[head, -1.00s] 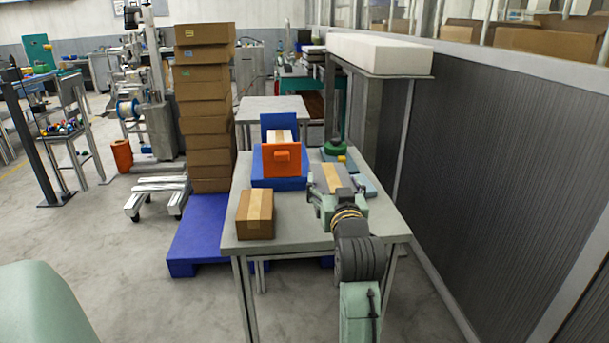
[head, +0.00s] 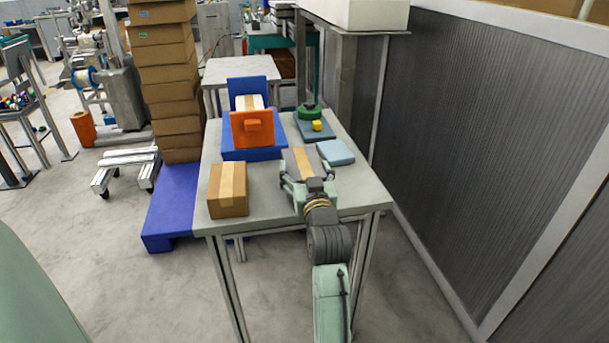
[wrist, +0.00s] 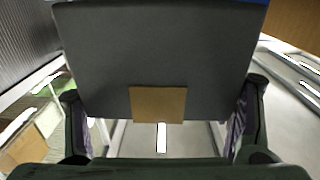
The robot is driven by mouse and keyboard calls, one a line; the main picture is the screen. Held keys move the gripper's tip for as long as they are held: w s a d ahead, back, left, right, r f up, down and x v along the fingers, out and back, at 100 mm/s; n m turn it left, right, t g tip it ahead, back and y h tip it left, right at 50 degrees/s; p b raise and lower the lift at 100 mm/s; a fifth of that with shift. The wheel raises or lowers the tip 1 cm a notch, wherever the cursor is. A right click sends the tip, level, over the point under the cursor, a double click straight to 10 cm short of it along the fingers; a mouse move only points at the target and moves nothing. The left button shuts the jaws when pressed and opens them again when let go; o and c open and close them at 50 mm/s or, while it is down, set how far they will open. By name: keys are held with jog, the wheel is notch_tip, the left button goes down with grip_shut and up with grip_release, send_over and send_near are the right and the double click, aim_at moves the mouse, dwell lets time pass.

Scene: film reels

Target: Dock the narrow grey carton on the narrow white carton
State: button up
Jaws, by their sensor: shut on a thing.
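The narrow grey carton (head: 288,163) has a tan tape strip along its top. My gripper (head: 304,184) is shut on it, with one finger on each side, over the right part of the table. In the wrist view the grey carton (wrist: 160,55) fills the middle between my fingers (wrist: 160,125), with a tan tape patch on its near face. The narrow white carton (head: 241,102), also with tan tape, sits in a blue fixture (head: 239,153), behind an upright orange plate (head: 252,129). Its lower part is hidden by the plate.
A brown carton (head: 228,190) stands at the table's left front. A light blue pad (head: 336,152) and a blue-grey base with a green round part (head: 309,113) and yellow knob lie right of the fixture. A tall box stack (head: 168,85) and a ribbed wall (head: 450,150) flank the table.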

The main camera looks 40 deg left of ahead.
jog(key=shift+f, duration=1.05)
jog(key=shift+f, duration=0.1)
jog(key=o, duration=1.5)
jog(key=shift+f, duration=0.1)
